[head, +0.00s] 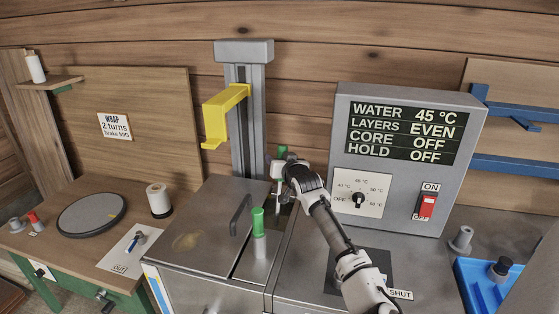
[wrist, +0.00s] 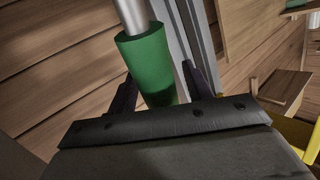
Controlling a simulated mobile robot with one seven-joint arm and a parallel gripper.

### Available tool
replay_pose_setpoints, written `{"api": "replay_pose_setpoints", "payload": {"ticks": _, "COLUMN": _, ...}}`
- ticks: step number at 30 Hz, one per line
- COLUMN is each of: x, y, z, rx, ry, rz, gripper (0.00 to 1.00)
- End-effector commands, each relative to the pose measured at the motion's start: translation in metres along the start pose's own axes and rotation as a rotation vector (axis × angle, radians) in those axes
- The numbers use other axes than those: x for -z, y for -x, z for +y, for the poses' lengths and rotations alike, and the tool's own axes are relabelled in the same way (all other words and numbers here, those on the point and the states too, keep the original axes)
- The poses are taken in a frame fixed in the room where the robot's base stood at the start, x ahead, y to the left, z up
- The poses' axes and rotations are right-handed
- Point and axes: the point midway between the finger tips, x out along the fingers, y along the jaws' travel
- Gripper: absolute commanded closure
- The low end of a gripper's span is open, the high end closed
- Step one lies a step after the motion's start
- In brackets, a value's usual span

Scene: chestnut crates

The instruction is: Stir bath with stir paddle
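In the head view my gripper (head: 278,172) is at the back of the steel bath housing (head: 190,240), beside the grey column. A green grip (head: 282,152), seemingly the stir paddle's, shows just above the fingers. In the wrist view the stir paddle (wrist: 143,62) has a green grip and a pale metal shaft. Its grip lies between the two dark fingers of my gripper (wrist: 160,80), which look closed on it. The paddle's far end is hidden. The bath's steel lid (head: 215,205) with a dark handle covers much of the top; the liquid cannot be seen.
A second green-topped metal cylinder (head: 258,222) stands in front of my gripper. A yellow hanger (head: 222,112) sticks out from the grey column (head: 245,135). The control box (head: 408,150) reads water 45 °C, layers even, core off, hold off. A wooden bench (head: 75,250) is at left.

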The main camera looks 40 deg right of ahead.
Motion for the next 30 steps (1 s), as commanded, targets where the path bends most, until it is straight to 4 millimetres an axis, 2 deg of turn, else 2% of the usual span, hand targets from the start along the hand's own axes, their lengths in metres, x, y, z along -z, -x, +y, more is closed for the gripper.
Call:
{"api": "replay_pose_setpoints", "payload": {"ticks": 7, "x": -0.001, "y": 0.002, "z": 0.000, "rx": 0.001, "ry": -0.001, "rz": 0.000, "gripper": 0.50}}
{"api": "replay_pose_setpoints", "payload": {"ticks": 11, "x": -0.002, "y": 0.011, "z": 0.001, "rx": 0.001, "ry": -0.002, "rz": 0.001, "gripper": 0.50}}
{"api": "replay_pose_setpoints", "payload": {"ticks": 17, "x": -0.004, "y": 0.045, "z": 0.001, "rx": 0.001, "ry": -0.003, "rz": 0.003, "gripper": 0.50}}
{"api": "replay_pose_setpoints", "payload": {"ticks": 24, "x": -0.003, "y": 0.094, "z": 0.001, "rx": 0.000, "ry": -0.002, "rz": 0.003, "gripper": 0.50}}
{"api": "replay_pose_setpoints", "payload": {"ticks": 30, "x": -0.002, "y": 0.126, "z": 0.000, "rx": 0.001, "ry": -0.001, "rz": 0.001, "gripper": 0.50}}
